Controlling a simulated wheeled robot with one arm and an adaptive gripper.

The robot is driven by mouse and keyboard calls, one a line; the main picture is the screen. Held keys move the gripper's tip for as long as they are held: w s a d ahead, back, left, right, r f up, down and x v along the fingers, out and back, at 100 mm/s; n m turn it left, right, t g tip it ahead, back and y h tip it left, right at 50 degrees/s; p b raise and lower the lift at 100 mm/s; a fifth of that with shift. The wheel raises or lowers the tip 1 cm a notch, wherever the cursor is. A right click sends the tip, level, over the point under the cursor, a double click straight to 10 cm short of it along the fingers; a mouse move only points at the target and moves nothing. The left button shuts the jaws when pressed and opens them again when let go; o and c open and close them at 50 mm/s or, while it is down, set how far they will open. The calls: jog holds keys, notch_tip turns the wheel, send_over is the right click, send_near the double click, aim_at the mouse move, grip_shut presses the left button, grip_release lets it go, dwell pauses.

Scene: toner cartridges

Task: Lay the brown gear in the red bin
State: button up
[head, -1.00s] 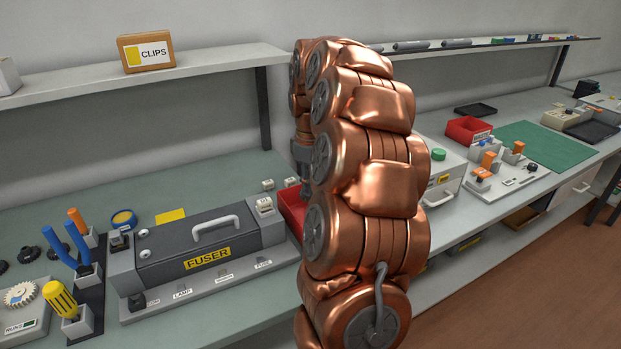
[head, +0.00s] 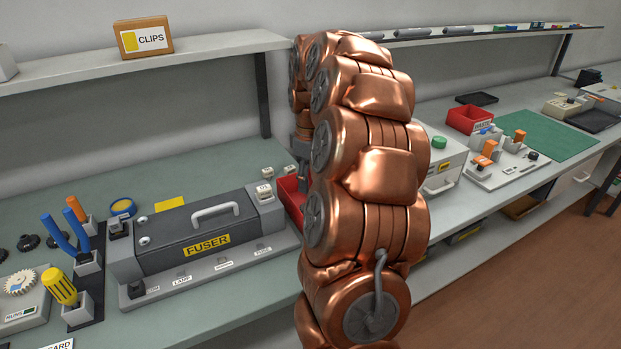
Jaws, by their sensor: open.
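A tan toothed gear (head: 20,282) lies on a small grey box at the far left; I cannot tell if it is the brown gear. No clearly brown gear shows. A red bin (head: 291,199) stands right of the fuser unit, mostly hidden behind my copper arm. My gripper (head: 303,182) points down at this bin, left of my arm's links. It is open, but its fingertips are small and partly hidden, and I see nothing held in it. A second red bin (head: 468,119), labelled WASTE, stands at the back right.
The grey fuser unit (head: 208,240) with its handle fills the middle left. Tool holders (head: 88,264) with blue, orange and yellow handles stand beside it. Dark gears (head: 28,242) lie behind them. A green mat (head: 548,135) at the right is mostly clear. A shelf (head: 80,73) runs above.

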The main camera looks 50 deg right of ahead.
notch_tip(320, 180, up, 12)
dwell(0.9)
jog(key=s+a+p, duration=0.2)
jog(key=s+a, duration=0.1)
jog(key=a, duration=0.8)
jog(key=s+a+p, duration=0.2)
jog(key=s+a, duration=0.1)
jog(key=a, duration=0.8)
jog(key=s+a+f+m+g+p, duration=0.1)
jog(key=s+a+f, duration=0.3)
jog(key=s, duration=0.5)
jog(key=s+a+f+m+p, duration=0.1)
jog(key=s+a+f+p, duration=0.1)
jog(key=s+a+f, duration=0.2)
jog(key=s+a, duration=0.2)
jog(key=s, duration=0.2)
jog(key=shift+s+a+g, duration=0.2)
jog(key=shift+s+g, duration=0.2)
